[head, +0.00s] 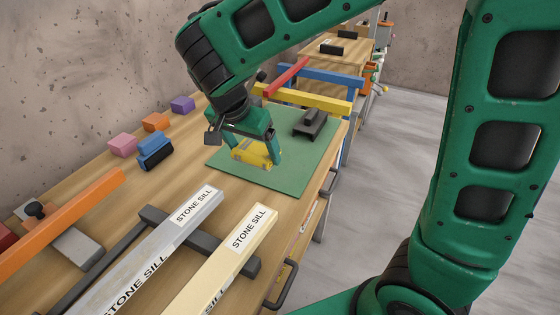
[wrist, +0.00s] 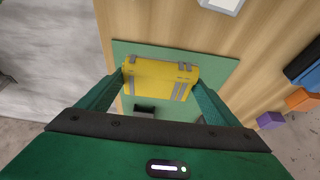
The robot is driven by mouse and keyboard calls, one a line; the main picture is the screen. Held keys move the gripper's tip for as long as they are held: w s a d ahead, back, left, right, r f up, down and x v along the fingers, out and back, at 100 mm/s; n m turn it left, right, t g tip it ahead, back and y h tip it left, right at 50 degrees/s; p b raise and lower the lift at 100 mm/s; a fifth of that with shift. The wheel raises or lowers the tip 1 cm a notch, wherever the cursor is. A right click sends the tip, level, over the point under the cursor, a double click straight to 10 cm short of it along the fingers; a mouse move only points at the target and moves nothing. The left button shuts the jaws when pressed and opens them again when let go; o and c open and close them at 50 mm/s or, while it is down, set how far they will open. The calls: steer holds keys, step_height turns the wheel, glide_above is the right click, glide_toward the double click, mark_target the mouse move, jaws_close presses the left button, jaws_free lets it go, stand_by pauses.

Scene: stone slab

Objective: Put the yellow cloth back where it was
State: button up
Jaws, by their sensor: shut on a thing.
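The yellow cloth (head: 256,153) is a folded block with grey stripes. My gripper (head: 247,147) points down over the green mat (head: 290,165) and is shut on the cloth, with a finger on either side. In the wrist view the cloth (wrist: 160,79) spans the gap between both fingers. It is over the green mat (wrist: 215,70) in both views. I cannot tell whether its underside touches the mat. The gripper hides part of the cloth in the head view.
A dark grey tool (head: 310,124) sits on the mat's far right. Pink, orange and purple blocks and a blue-and-black block (head: 154,150) lie to the left. Two stone sills (head: 235,255) lie on dark bars in front. Red, yellow and blue beams (head: 315,76) are behind.

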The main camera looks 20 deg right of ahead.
steer(key=w+d+f, duration=0.1)
steer(key=d+f, duration=0.1)
steer(key=d, duration=0.1)
steer(key=w+d+f, duration=0.2)
steer(key=d, duration=0.1)
steer(key=w+d+f, duration=0.1)
steer(key=d+f, duration=0.1)
steer(key=d, duration=0.1)
steer(key=shift+w+d+f, duration=0.3)
steer(key=shift+w+d, duration=0.05)
steer(key=shift+f, duration=2.05)
steer(key=o, duration=1)
